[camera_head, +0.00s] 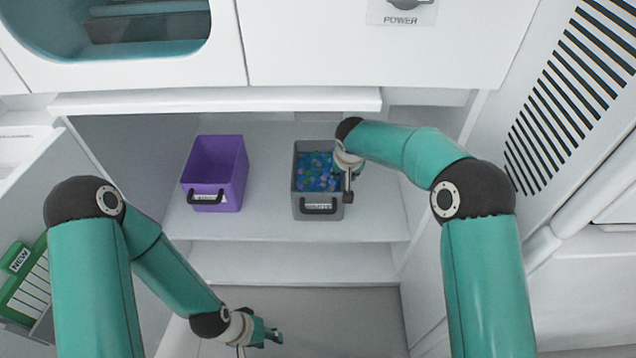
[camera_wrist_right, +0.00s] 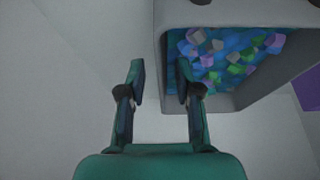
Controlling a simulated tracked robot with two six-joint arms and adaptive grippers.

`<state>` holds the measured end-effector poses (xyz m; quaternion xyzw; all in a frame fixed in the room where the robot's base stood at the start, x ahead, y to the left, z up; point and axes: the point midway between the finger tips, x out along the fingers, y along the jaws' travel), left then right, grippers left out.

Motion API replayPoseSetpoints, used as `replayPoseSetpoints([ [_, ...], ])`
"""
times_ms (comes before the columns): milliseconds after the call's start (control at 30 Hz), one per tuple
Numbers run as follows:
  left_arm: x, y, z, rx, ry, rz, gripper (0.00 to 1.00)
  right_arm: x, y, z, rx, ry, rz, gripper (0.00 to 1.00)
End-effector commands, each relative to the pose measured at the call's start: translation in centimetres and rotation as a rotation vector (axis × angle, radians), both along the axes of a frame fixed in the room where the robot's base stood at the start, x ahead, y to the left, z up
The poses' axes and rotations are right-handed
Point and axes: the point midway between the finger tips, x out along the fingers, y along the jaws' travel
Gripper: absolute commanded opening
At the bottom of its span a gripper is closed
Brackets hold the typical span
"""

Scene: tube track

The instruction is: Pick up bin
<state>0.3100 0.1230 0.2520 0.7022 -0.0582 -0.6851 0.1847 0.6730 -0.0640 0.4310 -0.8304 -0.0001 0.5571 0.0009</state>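A grey bin (camera_head: 299,202) with a black front handle and a label stands on the shelf, holding several small coloured cubes on blue. A purple bin (camera_head: 232,178) with a similar handle stands to its left. My right gripper (camera_head: 348,188) is at the grey bin's right side. In the right wrist view, my right gripper (camera_wrist_right: 160,72) is open, one finger outside the grey bin (camera_wrist_right: 222,14) and the other over its inside, with a side wall between them. Contact cannot be told. My left gripper (camera_head: 268,337) is low, away from both bins; its opening is unclear.
The bins stand on a white shelf (camera_head: 270,224) inside an open cabinet, under an overhanging ledge (camera_head: 220,101). A lower shelf (camera_head: 300,262) is empty. An open door with a green holder (camera_head: 24,284) is at left. A vented panel (camera_head: 575,90) is at right.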

Motion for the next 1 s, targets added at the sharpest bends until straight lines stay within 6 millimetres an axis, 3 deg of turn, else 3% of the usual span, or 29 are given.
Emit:
replayPoseSetpoints([
  [433,0.0,0.0,-2.9,0.000,0.001,0.000,0.40,2.1,-0.2,-5.1,-0.001,-0.001,-0.001,0.33],
  [767,0.0,0.0,-2.9,0.000,0.000,0.000,0.40,2.4,-0.2,-5.5,-0.001,-0.002,0.000,0.33],
  [967,0.0,0.0,-2.9,0.000,0.000,0.000,0.40,2.4,-0.2,-5.5,-0.001,-0.002,0.000,0.02],
  [1000,0.0,0.0,-2.9,0.000,0.000,0.000,0.40,2.4,-0.2,-5.5,-0.001,-0.002,0.000,0.00],
])
